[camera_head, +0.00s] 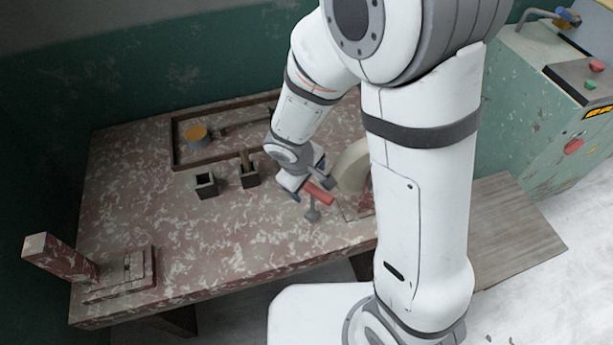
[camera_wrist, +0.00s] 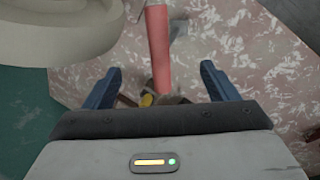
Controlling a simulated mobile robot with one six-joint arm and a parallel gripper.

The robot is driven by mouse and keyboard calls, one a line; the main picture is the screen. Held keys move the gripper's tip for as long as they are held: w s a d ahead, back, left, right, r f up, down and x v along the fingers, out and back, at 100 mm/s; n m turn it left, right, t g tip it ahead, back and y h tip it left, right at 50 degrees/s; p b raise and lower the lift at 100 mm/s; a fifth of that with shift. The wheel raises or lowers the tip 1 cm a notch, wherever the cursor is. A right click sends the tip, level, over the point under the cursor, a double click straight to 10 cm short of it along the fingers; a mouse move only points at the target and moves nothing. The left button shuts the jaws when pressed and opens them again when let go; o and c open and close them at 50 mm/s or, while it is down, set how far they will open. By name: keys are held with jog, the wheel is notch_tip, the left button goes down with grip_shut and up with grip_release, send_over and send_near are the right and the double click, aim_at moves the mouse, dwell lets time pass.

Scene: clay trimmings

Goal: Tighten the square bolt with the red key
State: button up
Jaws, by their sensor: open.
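The red key shows in the head view as a red handle (camera_head: 320,193) with a grey end below it, at the right of the mottled table. In the wrist view its red handle (camera_wrist: 158,48) runs down from the top edge into the space between my fingers. My gripper (camera_wrist: 161,84) is open, with one blue finger on each side of the handle and clear gaps. In the head view my gripper (camera_head: 305,186) is close beside the handle. I cannot make out the square bolt for sure; a stepped block (camera_head: 110,290) at the table's front left has a small upright part on it.
A pale round wheel (camera_head: 351,166) stands close right of my gripper; it fills the upper left of the wrist view (camera_wrist: 60,40). Two small dark boxes (camera_head: 206,187) and a wooden frame (camera_head: 174,150) lie left. A red post (camera_head: 60,257) stands front left. The middle front table is clear.

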aim_at(311, 187)
jog(key=b+x, duration=0.6)
jog(key=x, duration=0.1)
jog(key=shift+d+f, duration=0.1)
jog(key=shift+f, duration=0.1)
jog(key=shift+c, duration=0.2)
jog(key=c, duration=1.5)
jog(key=shift+f+m+b, duration=0.15)
jog(key=shift+m+b, duration=0.5)
jog(key=shift+m, duration=0.35)
jog(key=shift+m+g+h, duration=0.3)
jog(key=shift+m+g, duration=0.1)
jog(key=shift+m, duration=0.4)
jog(key=shift+b, duration=0.4)
